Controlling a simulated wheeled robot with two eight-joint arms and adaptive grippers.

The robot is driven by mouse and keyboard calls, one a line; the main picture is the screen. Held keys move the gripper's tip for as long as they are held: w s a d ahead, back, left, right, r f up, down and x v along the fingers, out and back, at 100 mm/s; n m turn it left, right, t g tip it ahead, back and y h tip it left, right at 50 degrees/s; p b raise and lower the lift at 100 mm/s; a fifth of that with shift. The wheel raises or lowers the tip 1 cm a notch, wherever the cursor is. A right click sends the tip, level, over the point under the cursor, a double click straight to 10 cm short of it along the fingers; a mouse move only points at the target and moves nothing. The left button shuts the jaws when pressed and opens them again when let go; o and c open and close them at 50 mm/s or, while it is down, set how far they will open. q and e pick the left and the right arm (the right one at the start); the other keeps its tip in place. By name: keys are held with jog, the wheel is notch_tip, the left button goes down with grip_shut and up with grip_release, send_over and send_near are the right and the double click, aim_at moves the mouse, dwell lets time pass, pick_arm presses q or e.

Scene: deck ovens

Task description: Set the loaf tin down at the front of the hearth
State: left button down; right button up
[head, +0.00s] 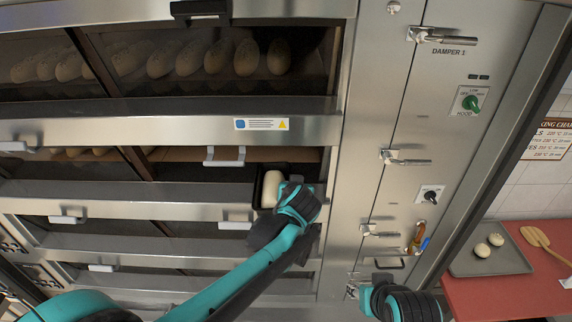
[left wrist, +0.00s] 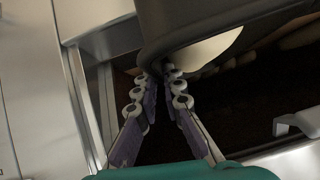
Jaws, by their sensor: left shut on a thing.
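The loaf tin (head: 257,190) is dark, with a pale loaf (head: 271,188) in it. In the head view it is at the right end of the middle deck opening. My left gripper (head: 284,205) is at its near right side. In the left wrist view the tin (left wrist: 205,22) fills the top, and the fingers of my left gripper (left wrist: 162,73) are shut on its edge. The hearth (head: 200,171) is the dark floor behind the opening; whether the tin touches it is hidden. My right gripper (head: 388,298) is at the bottom right, its fingers unclear.
The oven's steel right jamb (head: 325,180) stands close to the tin. A door handle (head: 224,156) is left of it. Several loaves (head: 215,57) lie in the deck above. A red counter (head: 535,290) at right bears a tray (head: 515,265) with two buns.

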aim_at(288, 164)
pick_arm(q)
jog(key=w, duration=0.6)
jog(key=shift+w+a+p, duration=0.25)
jog(key=shift+p, duration=0.15)
jog(key=shift+w+a, duration=0.1)
jog(key=shift+w, duration=0.6)
jog(key=w+p, duration=0.1)
jog(key=w, duration=0.2)
jog(key=shift+a, duration=0.1)
jog(key=shift+w+f, duration=0.15)
jog(key=shift+w, duration=0.15)
jog(key=shift+f, duration=0.15)
jog(key=shift+s, duration=0.25)
jog(key=c, duration=1.6)
grip_release()
jog(key=shift+f, duration=0.1)
jog(key=shift+c, duration=0.2)
